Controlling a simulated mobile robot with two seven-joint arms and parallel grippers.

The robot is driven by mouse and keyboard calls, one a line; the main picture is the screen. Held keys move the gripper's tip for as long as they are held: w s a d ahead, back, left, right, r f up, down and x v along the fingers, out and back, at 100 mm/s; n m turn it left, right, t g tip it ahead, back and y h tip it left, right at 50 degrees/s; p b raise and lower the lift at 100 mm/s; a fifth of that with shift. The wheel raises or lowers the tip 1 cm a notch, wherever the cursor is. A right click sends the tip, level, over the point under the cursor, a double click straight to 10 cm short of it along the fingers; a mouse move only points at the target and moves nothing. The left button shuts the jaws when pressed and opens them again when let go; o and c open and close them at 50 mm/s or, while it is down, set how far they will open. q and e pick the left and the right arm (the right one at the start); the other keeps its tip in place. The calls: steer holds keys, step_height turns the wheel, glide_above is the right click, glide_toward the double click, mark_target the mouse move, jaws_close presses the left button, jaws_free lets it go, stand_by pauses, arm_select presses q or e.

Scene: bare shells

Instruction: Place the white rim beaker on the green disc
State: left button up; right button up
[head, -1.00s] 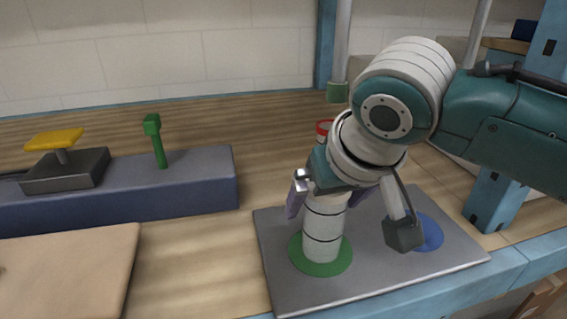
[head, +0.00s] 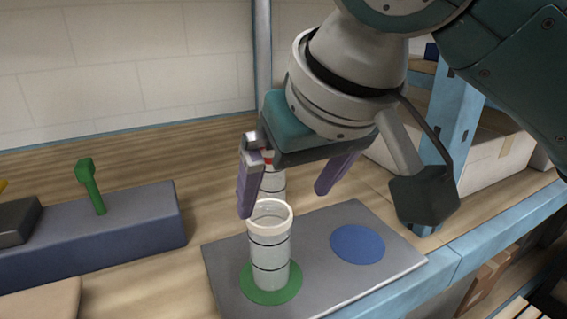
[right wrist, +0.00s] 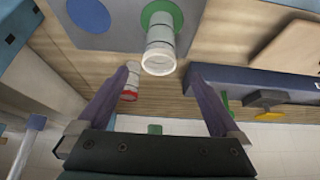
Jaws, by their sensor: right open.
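The white rim beaker (head: 270,246) stands upright on the green disc (head: 291,288), which lies on a grey plate (head: 222,262). In the right wrist view the beaker (right wrist: 159,52) shows on the green disc (right wrist: 163,9). My right gripper (head: 288,200) is open, with its purple fingers apart, above and behind the beaker's rim and clear of it. My left gripper is in neither current view.
A red-rimmed beaker (head: 271,183) stands behind, partly hidden by my gripper; it also shows in the right wrist view (right wrist: 129,92). A blue disc (head: 357,244) is bare on the plate. A blue-grey block with a green lever (head: 92,187) stands at left.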

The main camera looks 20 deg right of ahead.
steer(key=s+a+f+n+g+y, duration=0.1)
steer(key=s+a+f+y, duration=0.1)
steer(key=s+f, duration=0.5)
arm_select(q)
steer(key=shift+a, duration=0.1)
arm_select(e)
steer(key=s+d+f+h, duration=0.1)
steer(key=s+d+f, duration=0.1)
steer(key=s, duration=0.4)
steer(key=s+d+f+g+h, duration=0.1)
steer(key=s+d+f, duration=0.1)
steer(key=s+d, duration=0.3)
steer(key=shift+s+n, duration=0.3)
steer(key=shift+s, duration=0.65)
steer(key=shift+d, duration=0.1)
